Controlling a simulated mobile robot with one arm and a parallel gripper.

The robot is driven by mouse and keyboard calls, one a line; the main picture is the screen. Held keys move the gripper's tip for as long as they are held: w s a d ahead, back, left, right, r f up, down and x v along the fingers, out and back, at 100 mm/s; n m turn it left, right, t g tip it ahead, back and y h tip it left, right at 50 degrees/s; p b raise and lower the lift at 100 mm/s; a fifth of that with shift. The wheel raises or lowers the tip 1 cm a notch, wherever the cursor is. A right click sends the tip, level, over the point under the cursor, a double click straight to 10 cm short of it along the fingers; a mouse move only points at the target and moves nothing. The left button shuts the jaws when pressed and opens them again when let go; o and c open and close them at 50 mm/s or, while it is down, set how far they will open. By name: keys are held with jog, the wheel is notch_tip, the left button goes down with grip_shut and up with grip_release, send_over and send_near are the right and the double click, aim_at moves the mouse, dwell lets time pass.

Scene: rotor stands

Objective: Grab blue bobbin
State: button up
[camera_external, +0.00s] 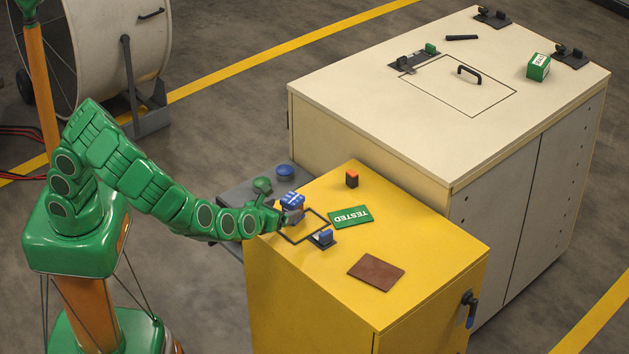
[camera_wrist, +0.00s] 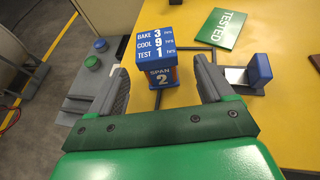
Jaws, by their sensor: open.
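The blue bobbin (camera_wrist: 156,47) appears to be the upright blue block with white lettering and an orange-brown middle. In the wrist view it stands between and just beyond the two grey fingers of my gripper (camera_wrist: 163,80). The fingers are open, with a gap on either side of the block. In the external view the blue bobbin (camera_external: 292,199) is at the left end of the yellow cabinet top, by a black square outline, with my gripper (camera_external: 291,215) close against it. Its lower part is partly hidden there.
A blue part on a dark bracket (camera_external: 322,237) stands right of the bobbin. A green TESTED card (camera_external: 349,217), a brown plate (camera_external: 376,272) and a small orange-topped block (camera_external: 352,179) lie on the yellow top (camera_external: 420,245). Blue (camera_external: 285,170) and green (camera_external: 262,185) buttons sit on a grey shelf.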

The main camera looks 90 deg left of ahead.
jog(key=shift+x, duration=4)
jog(key=shift+s+f, duration=0.1)
jog(key=shift+s, duration=0.05)
jog(key=shift+c, duration=0.2)
jog(key=c, duration=1.2)
